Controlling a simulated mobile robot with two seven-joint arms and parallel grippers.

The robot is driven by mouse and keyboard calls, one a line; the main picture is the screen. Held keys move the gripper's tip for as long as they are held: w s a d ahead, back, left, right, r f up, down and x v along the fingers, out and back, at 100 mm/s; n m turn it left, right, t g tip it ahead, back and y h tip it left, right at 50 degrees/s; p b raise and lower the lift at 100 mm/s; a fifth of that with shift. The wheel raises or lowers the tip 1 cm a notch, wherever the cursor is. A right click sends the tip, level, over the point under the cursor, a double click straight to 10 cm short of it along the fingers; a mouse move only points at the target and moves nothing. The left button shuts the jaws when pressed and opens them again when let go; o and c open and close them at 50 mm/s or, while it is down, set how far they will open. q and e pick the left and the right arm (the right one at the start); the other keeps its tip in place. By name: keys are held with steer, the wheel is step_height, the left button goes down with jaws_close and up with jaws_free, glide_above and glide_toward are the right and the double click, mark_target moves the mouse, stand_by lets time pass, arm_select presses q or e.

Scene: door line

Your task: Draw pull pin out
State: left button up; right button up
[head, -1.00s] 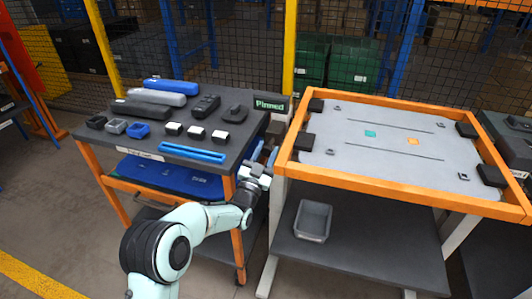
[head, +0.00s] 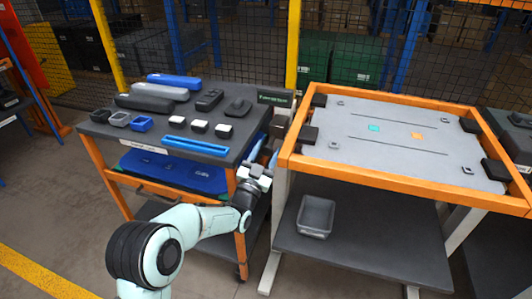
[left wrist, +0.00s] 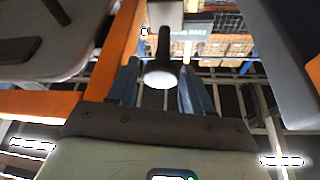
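The pull pin (left wrist: 161,72) shows in the left wrist view as a dark round piece with a bright pale end. In the head view my left gripper (head: 266,168) is at the gap between the dark-topped cart (head: 218,93) and the orange-framed table (head: 395,101). The pin cannot be made out there, and its far end is hidden. My right gripper is not in view.
A small sign (head: 275,97) with green lettering, too small to read surely, stands at the cart's back right corner. The cart top holds several blocks and a blue bar (head: 196,146). A grey bin (head: 316,216) sits on the lower shelf. Floor is free at the left.

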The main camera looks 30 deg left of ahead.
arm_select(q)
steer(key=shift+s, duration=0.1)
steer(key=v, duration=1.3)
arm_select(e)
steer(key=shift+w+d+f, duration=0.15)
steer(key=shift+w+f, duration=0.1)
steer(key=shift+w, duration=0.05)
arm_select(q)
steer(key=shift+f, duration=0.1)
